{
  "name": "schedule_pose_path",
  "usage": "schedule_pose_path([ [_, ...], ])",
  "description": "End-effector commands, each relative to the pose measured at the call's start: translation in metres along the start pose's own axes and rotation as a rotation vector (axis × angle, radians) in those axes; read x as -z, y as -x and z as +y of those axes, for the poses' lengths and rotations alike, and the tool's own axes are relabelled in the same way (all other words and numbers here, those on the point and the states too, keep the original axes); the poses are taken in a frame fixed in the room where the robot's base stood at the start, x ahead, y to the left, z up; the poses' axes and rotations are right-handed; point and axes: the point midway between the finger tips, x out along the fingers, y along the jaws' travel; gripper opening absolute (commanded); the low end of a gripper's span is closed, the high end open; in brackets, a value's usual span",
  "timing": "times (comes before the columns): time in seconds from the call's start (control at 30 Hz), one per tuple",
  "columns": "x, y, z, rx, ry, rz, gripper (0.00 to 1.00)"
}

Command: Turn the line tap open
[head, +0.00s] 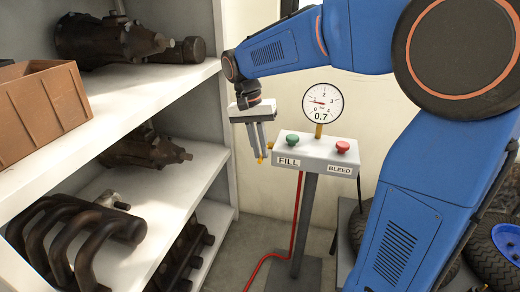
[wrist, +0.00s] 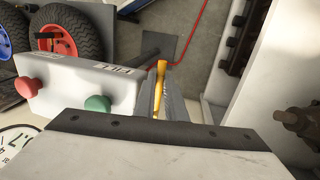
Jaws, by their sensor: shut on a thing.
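The line tap (head: 264,157) is a small yellow lever at the left side of the grey FILL/BLEED box (head: 304,152). In the wrist view the yellow tap (wrist: 161,75) stands out between the fingers, beside the box wall. My gripper (head: 259,154) points down at the left end of the box, its fingers shut on the tap. In the wrist view my gripper (wrist: 165,95) partly hides the tap, and its body covers the bottom of the picture.
The box carries a green button (head: 292,139), a red button (head: 342,147) and a gauge (head: 322,103) marked 0.7. A red hose (head: 297,220) runs to the floor. A shelf (head: 190,175) with dark metal parts stands close on the left. Wheels (head: 492,250) lie at the right.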

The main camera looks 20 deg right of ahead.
Motion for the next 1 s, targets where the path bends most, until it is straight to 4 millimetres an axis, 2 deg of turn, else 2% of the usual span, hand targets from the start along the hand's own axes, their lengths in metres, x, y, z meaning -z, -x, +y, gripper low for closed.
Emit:
schedule_pose_path([
  [0.37, 0.007, 0.015, 0.003, 0.001, 0.041, -0.23, 0.0],
  [0.7, 0.021, 0.03, 0.006, 0.001, 0.099, -0.514, 0.0],
  [1.0, 0.032, 0.037, 0.007, 0.001, 0.136, -0.69, 0.0],
])
